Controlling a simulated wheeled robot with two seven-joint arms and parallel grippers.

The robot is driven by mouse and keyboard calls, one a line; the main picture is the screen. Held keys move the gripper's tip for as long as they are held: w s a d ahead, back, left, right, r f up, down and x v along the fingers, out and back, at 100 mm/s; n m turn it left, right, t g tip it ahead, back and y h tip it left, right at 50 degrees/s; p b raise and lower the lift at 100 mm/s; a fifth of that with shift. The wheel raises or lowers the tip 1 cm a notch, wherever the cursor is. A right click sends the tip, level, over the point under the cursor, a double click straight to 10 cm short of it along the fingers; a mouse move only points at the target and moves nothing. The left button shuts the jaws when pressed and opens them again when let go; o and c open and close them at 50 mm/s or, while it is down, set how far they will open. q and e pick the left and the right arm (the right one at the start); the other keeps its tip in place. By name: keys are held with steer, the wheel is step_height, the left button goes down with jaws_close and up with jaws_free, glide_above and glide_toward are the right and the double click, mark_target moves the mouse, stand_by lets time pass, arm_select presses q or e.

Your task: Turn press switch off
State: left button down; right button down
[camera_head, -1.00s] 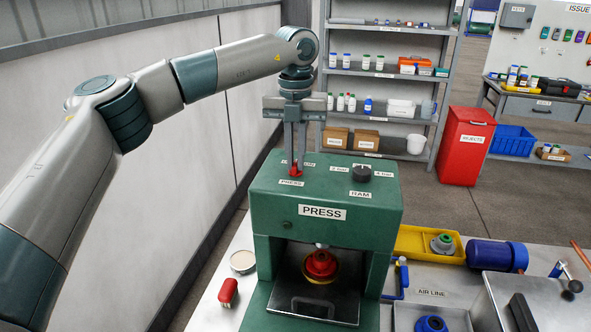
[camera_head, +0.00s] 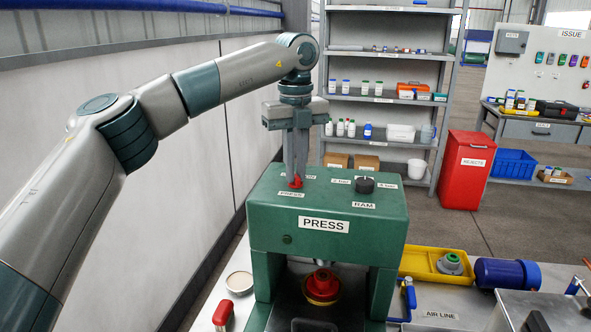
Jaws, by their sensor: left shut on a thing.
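The green press (camera_head: 265,225) stands on the bench in the middle of the view, with a PRESS label on its front. A red switch (camera_head: 296,183) sits on its top at the left, behind a small label. My left gripper (camera_head: 295,178) points down from above and is shut on the red switch. Its fingers partly cover the switch and the label behind it, so the switch's position is hard to read. A black RAM knob (camera_head: 364,185) is on the press top to the right. My right gripper is not in view.
A red and yellow part (camera_head: 322,285) sits inside the press opening. A yellow tray (camera_head: 421,267), a blue cylinder (camera_head: 497,273) and a blue-handled air line valve (camera_head: 409,294) lie to the right. A red-topped item (camera_head: 223,312) and a round dish (camera_head: 239,283) are at the left.

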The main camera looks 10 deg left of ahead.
mark_target(296, 175)
arm_select(q)
steer(key=c, duration=1.8)
jaws_free()
steer(key=shift+c, duration=0.2)
